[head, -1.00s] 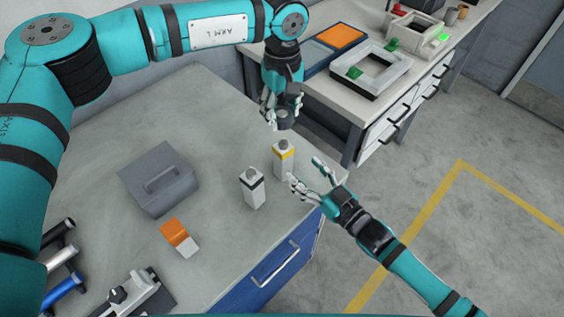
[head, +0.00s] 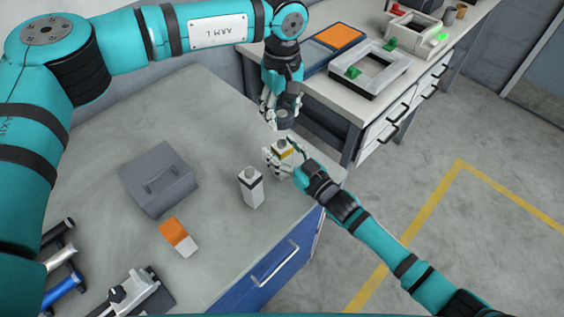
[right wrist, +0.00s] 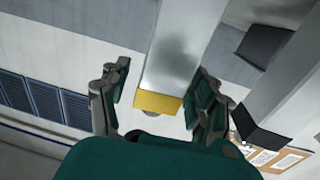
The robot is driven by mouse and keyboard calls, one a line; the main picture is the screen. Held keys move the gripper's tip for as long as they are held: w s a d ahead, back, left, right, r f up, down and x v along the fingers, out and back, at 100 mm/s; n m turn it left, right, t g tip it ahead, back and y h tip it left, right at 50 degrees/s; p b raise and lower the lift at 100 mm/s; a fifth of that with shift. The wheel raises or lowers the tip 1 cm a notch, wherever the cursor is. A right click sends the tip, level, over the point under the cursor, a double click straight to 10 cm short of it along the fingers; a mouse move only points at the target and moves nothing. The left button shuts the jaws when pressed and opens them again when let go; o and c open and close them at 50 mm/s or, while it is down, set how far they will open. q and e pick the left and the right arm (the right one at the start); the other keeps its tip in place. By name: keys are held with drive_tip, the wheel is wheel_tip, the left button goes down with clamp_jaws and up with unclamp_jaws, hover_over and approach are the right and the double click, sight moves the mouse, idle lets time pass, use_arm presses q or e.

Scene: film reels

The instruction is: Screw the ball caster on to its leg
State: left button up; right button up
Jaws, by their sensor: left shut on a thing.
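The leg with a yellow band (head: 284,152) stands upright near the table's right corner. In the right wrist view the same pale leg (right wrist: 172,60) lies between my right fingers. My right gripper (head: 279,158) is around it with its fingers open, and the wrist view (right wrist: 160,98) shows a gap on each side. My left gripper (head: 282,108) is just above the leg, shut on a small dark grey piece, apparently the ball caster (head: 285,119). The caster is apart from the leg top. The fingers hide part of it.
A second leg with a black band (head: 252,188) stands close to the left. Tools lie at the lower left.

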clamp_jaws()
use_arm(q)
hover_over(282, 142)
drive_tip(key=shift+f, duration=2.5)
drive_tip(key=shift+f, duration=0.1)
drive_tip(key=shift+f, duration=0.8)
drive_tip(key=shift+f, duration=0.55)
